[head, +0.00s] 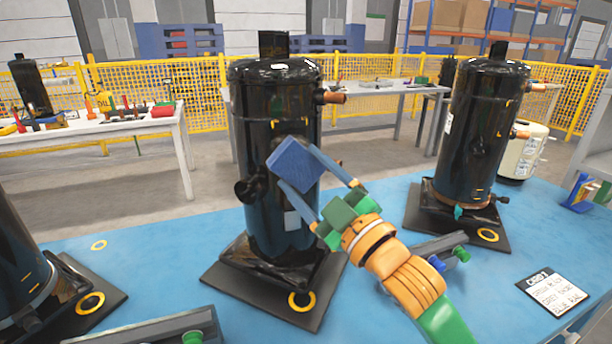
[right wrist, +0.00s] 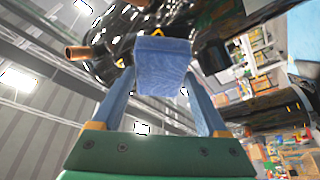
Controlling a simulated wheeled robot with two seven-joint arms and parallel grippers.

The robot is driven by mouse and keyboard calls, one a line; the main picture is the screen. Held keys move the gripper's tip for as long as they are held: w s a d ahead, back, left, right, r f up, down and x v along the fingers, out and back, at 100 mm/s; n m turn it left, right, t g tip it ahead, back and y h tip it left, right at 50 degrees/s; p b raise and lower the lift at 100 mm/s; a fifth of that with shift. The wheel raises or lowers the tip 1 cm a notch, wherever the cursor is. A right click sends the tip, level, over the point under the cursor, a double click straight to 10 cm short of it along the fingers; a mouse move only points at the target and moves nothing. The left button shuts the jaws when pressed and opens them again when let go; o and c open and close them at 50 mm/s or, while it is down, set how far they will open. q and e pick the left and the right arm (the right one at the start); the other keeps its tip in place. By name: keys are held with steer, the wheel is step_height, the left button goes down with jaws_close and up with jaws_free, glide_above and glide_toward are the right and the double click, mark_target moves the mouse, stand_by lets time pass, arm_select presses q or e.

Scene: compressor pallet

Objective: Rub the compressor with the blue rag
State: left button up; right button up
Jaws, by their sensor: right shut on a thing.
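The black compressor (head: 262,110) stands upright on its dark base plate in the middle of the blue pallet. The blue rag (head: 295,165) is in front of the compressor's side, at about mid height. My right gripper (head: 308,172) is shut on the rag, its two fingers on either side of it. In the right wrist view the rag (right wrist: 163,66) sits between the fingertips, with the black compressor (right wrist: 205,20) right behind it. The rag looks to be against or very close to the compressor; I cannot tell contact for sure. My left gripper is not in view.
Another black compressor (head: 482,130) stands to the right, and part of a third (head: 15,255) shows at the left edge. A written card (head: 553,291) lies at the right on the blue surface (head: 400,325). Copper stubs stick out from the compressors.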

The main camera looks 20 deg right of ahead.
steer(key=shift+s+r, duration=0.2)
steer(key=shift+s, duration=0.2)
steer(key=shift+w+p, duration=0.3)
steer(key=shift+w, duration=0.75)
step_height(320, 180, up, 4)
steer(key=p, duration=0.4)
steer(key=shift+s+r+p, duration=0.1)
steer(key=shift+r+p, duration=0.05)
steer(key=shift+p, duration=0.25)
step_height(320, 180, down, 4)
steer(key=b, duration=0.3)
steer(key=shift+f, duration=0.25)
steer(key=shift+r, duration=0.1)
